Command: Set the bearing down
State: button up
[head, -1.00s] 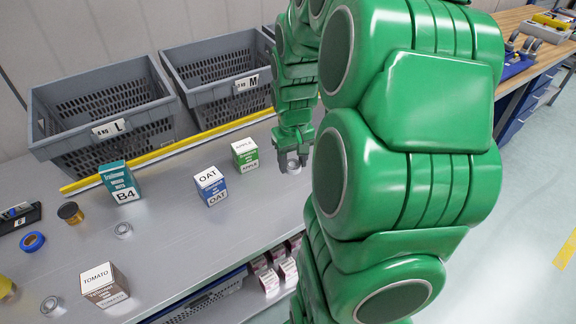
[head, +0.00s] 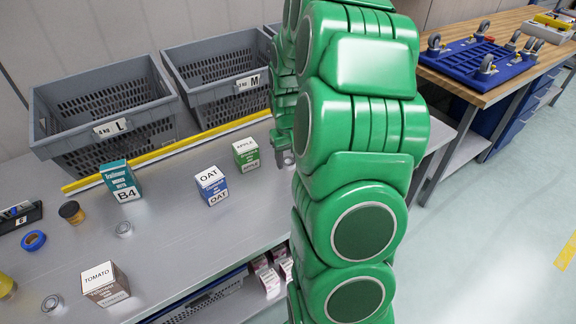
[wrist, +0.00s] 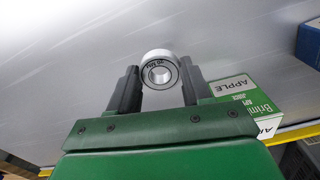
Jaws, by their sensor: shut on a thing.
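The bearing (wrist: 160,69), a silver ring with a dark-lettered face, sits between the two dark fingers of my gripper (wrist: 159,82) in the wrist view. My gripper is shut on it, with the metal bench top behind it. In the head view my gripper (head: 284,158) is low at the right part of the bench, just right of the green APPLE box (head: 246,153). The held bearing is hidden there by my arm. I cannot tell whether it touches the bench.
Grey totes L (head: 105,105) and M (head: 220,72) stand behind a yellow strip.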

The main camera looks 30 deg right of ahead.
aim_at(288, 160)
jog(key=shift+w+d+f, duration=0.15)
jog(key=shift+w+f, duration=0.15)
jog(key=shift+f, duration=1.6)
jog(key=shift+f, duration=0.1)
jog(key=o, duration=1.1)
